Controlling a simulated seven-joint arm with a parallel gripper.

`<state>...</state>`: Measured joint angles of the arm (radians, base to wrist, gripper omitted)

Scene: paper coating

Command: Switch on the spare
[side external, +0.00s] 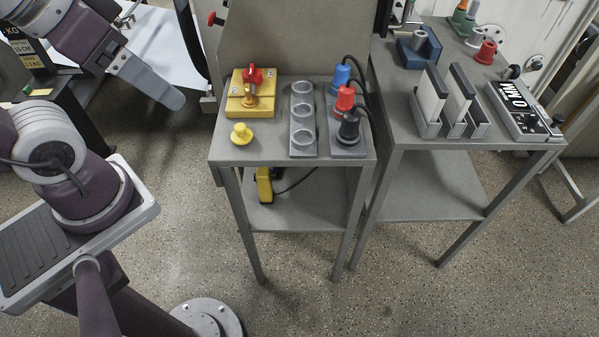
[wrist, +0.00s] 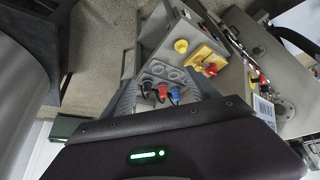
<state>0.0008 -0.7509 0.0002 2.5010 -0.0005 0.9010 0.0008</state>
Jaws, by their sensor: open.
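Nothing in view is clearly marked as the spare. On the near table, a yellow box (side external: 248,104) carries a red rotary handle (side external: 253,76); the box also shows in the wrist view (wrist: 207,55). A yellow knob (side external: 241,134) stands in front of it. To the right is a grey block with three round empty sockets (side external: 302,118). Beside that, a grey base holds a blue plug (side external: 340,78), a red plug (side external: 345,98) and a black plug (side external: 349,127), all cabled. My gripper (side external: 160,88) is open and empty, high at the upper left, well apart from the table.
A second table (side external: 410,75) at right holds a rack with upright panels (side external: 460,98), a lettered device (side external: 522,108), a blue block (side external: 418,47) and a red knob (side external: 486,52). A yellow item (side external: 264,186) is on the near table's lower shelf. Open floor lies in front.

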